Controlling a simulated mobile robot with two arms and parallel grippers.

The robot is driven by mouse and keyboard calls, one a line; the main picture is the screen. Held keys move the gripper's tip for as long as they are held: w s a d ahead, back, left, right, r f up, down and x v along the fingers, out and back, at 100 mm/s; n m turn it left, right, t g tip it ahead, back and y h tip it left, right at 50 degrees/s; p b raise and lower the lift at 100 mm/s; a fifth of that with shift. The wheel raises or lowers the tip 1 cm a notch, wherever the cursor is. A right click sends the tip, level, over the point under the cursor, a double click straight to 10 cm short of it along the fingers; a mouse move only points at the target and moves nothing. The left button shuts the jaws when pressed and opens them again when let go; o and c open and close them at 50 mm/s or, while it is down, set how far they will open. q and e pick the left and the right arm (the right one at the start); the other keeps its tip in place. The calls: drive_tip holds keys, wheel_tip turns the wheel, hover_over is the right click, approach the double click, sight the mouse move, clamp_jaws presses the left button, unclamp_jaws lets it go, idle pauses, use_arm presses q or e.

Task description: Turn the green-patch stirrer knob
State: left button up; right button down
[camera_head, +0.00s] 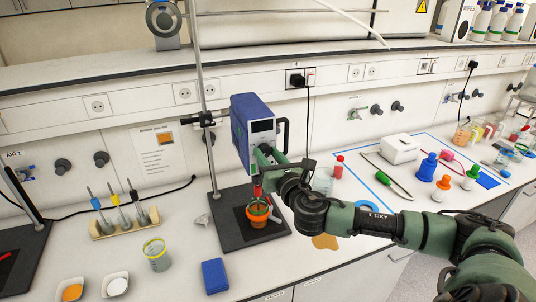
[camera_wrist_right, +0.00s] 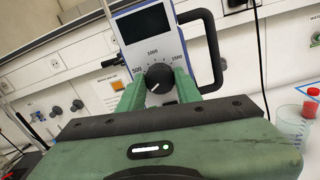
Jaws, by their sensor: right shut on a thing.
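The stirrer (camera_head: 251,108) is a blue and white box with a dark display, clamped on an upright rod above a black base plate (camera_head: 232,237). In the right wrist view its front panel (camera_wrist_right: 139,50) shows a black round knob (camera_wrist_right: 158,78) with a white pointer line and printed numbers around it. My right gripper (camera_head: 262,156) reaches the lower front of the stirrer from the right. Its green fingers (camera_wrist_right: 159,88) are shut on the knob, one on each side. My left gripper is not in view.
An orange vessel (camera_head: 258,212) stands below the stirrer. A black handle (camera_wrist_right: 213,50) is beside the panel. A beaker (camera_head: 156,255), blue box (camera_head: 215,276) and tube rack (camera_head: 124,222) are left and front. Bottles and a white device (camera_head: 399,148) stand right.

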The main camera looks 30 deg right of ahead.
drive_tip(key=shift+f, duration=0.15)
drive_tip(key=c, duration=1)
unclamp_jaws()
drive_tip(key=shift+o, duration=0.2)
drive_tip(key=shift+s+a+b, duration=0.1)
drive_tip(key=shift+s+b, duration=0.3)
drive_tip(key=shift+s, duration=0.15)
drive_tip(key=s+a+b, duration=0.1)
drive_tip(key=s+b, duration=0.1)
drive_tip(key=s, duration=0.4)
drive_tip(key=shift+s+a+b, duration=0.15)
drive_tip(key=shift+s+b, duration=0.15)
drive_tip(key=shift+b, duration=0.1)
